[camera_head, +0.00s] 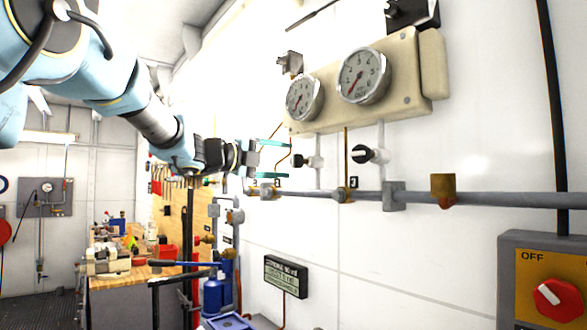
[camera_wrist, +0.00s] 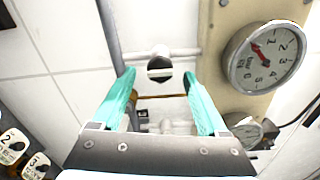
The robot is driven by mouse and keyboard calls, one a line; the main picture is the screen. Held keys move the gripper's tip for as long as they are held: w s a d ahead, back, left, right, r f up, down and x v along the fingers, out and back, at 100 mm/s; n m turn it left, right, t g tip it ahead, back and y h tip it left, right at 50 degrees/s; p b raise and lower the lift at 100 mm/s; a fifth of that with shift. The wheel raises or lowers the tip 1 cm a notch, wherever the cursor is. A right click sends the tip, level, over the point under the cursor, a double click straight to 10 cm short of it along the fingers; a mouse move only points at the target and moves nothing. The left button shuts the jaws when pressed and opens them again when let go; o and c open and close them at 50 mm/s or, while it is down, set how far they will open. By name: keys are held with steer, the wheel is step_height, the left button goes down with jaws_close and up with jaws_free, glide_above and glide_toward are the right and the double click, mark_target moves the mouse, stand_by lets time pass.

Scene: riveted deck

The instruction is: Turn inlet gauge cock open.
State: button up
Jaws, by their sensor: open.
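Two gauge cocks with black and white knobs sit on white pipes under two round gauges. The left cock (camera_head: 314,162) is under the left gauge (camera_head: 305,97); the right cock (camera_head: 371,155) is under the right gauge (camera_head: 363,76). I cannot read which is the inlet one. My gripper (camera_head: 274,160) is open, its teal fingers pointing at the left cock from the left. In the wrist view a black knob (camera_wrist: 159,68) with a pale bar shows beyond and between the open fingertips (camera_wrist: 160,80), with no visible contact. A large gauge (camera_wrist: 267,58) is to its right.
A grey horizontal pipe (camera_head: 480,198) with brass fittings runs below the cocks. A grey switch box (camera_head: 545,282) with a red knob is at lower right. A dark sign (camera_head: 286,276) hangs below the pipe. A cluttered workbench (camera_head: 125,277) stands at the left.

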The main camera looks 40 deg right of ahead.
steer(key=shift+w+a+b, duration=0.15)
steer(key=shift+a+b, duration=0.55)
steer(key=shift+a, duration=2.05)
steer(key=w+a+f+n+t+y, duration=0.7)
steer(key=w+a+f+n+t, duration=0.6)
steer(key=w+a+n, duration=0.45)
steer(key=w+a+f+n+g+y, duration=0.1)
steer(key=w+a+f+n+y, duration=0.1)
steer(key=a+f+n+y, duration=0.45)
steer(key=s+a+f+n+g+y, duration=0.2)
steer(key=s+a+f+n, duration=0.25)
steer(key=a+f, duration=0.45)
steer(key=s+a+f+n+g+y, duration=0.2)
steer(key=s+a+f+n, duration=0.25)
steer(key=a+f, duration=0.4)
steer(key=s+a+f+n+g, duration=0.2)
steer(key=s+a+f, duration=0.1)
steer(key=s, duration=0.4)
steer(key=s+a+f+n+g, duration=0.2)
steer(key=s+a+f+g, duration=0.1)
steer(key=s, duration=0.4)
steer(key=shift+a+f+n, duration=0.3)
steer(key=shift+a+f, duration=0.05)
steer(key=shift+f, duration=0.35)
